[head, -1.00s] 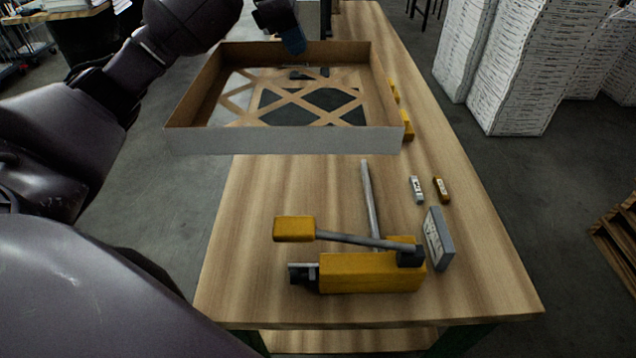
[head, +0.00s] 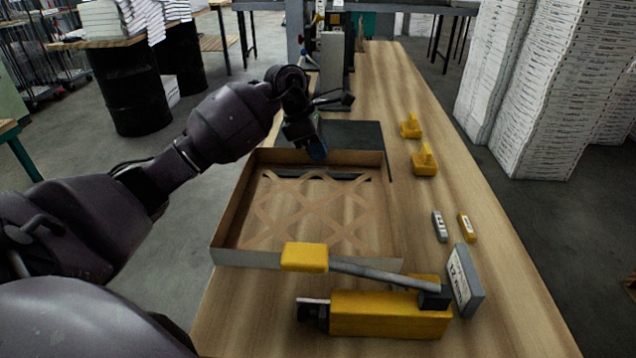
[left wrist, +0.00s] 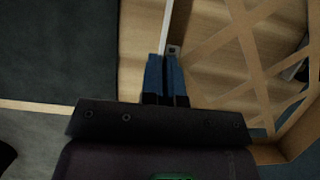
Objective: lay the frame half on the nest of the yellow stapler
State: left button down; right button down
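The frame half (head: 240,256) is an open cardboard tray frame with pale outer walls and a crossed lattice floor. It is level over the table behind the yellow stapler (head: 390,316). The stapler's lever with its yellow grip (head: 304,257) overlaps the frame's near wall in the head view. My left gripper (head: 317,150) is at the frame's far wall. In the left wrist view, its blue fingers (left wrist: 166,72) are close together on that wall, with the lattice to their right. I cannot clearly make out the stapler's nest or whether the frame touches the table. My right gripper is not in view.
A dark flat plate (head: 360,136) lies behind the frame. Two yellow blocks (head: 424,160) stand at the table's right side. A grey and a yellow small piece (head: 467,227) lie nearer, by an upright grey label block (head: 465,281). White stacks (head: 550,90) stand beyond the right edge.

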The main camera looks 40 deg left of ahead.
pick_arm(q)
jog(key=shift+f, duration=4.45)
jog(key=c, duration=1.4)
grip_release()
jog(key=shift+b, duration=0.3)
jog(key=shift+o, duration=0.2)
jog(key=shift+r, duration=0.2)
jog(key=v, duration=1.1)
jog(key=shift+a+r+p, duration=0.1)
jog(key=shift+r+p, duration=0.2)
jog(key=shift+p, duration=0.05)
jog(key=shift+s+r, duration=0.1)
